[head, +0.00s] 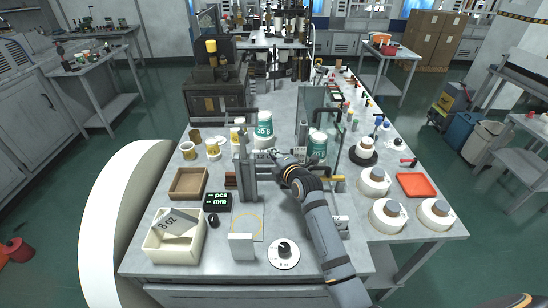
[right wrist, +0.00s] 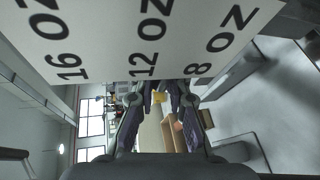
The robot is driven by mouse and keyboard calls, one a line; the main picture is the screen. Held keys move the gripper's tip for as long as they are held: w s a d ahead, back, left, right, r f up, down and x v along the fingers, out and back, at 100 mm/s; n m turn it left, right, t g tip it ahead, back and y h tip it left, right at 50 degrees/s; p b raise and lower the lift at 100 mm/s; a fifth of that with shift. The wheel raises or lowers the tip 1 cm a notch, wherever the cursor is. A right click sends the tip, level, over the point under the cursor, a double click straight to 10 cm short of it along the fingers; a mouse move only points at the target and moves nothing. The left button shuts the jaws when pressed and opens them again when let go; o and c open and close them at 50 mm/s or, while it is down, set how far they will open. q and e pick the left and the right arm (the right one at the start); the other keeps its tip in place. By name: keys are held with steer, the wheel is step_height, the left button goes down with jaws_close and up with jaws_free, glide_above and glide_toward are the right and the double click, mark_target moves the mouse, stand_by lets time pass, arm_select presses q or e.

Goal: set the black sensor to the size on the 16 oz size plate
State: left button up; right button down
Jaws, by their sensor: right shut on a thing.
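My right gripper (head: 268,156) reaches in from the lower right to the upright grey post (head: 246,172) on the bench. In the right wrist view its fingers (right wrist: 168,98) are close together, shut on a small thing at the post. This appears to be the black sensor, mostly hidden by the fingers. A white size plate (right wrist: 105,42) printed 16 oz, 12 oz and 8 oz fills the top of the right wrist view; the 16 oz mark is at its left. My left gripper is not in view.
A cream bin (head: 157,247) holds a grey plate marked 8 OZ (head: 178,222). A brown tray (head: 174,192), a black display (head: 217,202) and a white dial (head: 283,262) are nearby. White tubs (head: 374,188) and an orange tray (head: 417,185) stand at right.

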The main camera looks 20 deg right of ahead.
step_height(320, 180, up, 4)
steer(key=shift+f+p, duration=0.2)
steer(key=shift+p, duration=0.45)
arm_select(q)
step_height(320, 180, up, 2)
arm_select(e)
steer(key=shift+f, duration=0.15)
steer(key=c, duration=1.3)
jaws_free()
steer(key=shift+s, duration=0.1)
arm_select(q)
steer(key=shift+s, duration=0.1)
arm_select(e)
steer(key=v, duration=1.2)
steer(key=shift+f, duration=0.1)
